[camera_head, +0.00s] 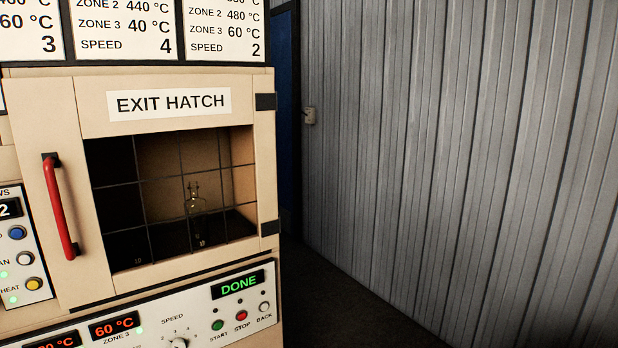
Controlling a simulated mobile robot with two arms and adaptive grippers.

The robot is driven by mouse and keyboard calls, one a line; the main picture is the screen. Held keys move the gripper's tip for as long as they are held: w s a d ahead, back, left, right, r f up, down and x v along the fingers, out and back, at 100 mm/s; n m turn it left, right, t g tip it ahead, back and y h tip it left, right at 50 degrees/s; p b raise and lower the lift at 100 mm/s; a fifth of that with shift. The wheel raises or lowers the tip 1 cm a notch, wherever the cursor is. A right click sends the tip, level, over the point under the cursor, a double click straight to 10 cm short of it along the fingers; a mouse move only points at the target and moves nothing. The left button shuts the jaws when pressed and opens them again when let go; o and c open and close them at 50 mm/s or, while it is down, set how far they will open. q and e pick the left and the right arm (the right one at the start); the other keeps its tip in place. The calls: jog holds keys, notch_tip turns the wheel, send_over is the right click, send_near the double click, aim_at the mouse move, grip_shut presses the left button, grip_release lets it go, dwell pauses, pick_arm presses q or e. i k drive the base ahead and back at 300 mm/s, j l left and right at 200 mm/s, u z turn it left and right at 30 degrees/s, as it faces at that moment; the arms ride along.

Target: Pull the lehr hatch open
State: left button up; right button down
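The lehr hatch (95,112) is a cream door labelled EXIT HATCH at the left of the head view. It looks shut, flush with the machine front. A red vertical handle (60,205) is on its left side, and dark hinges (265,102) are on its right edge. A dark gridded window (115,200) shows the inside, where a small clear glass item (194,197) stands; its exact shape is hard to tell. Neither of my grippers shows in this view.
Below the hatch, a control panel (205,292) has a green DONE display, buttons and a speed knob. Another button panel (18,250) is left of the handle. A grey corrugated wall (450,150) stands to the right, with dark bare floor (340,305) beside the machine.

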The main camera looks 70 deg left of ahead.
aim_at(50, 118)
jog(key=u, duration=3.15)
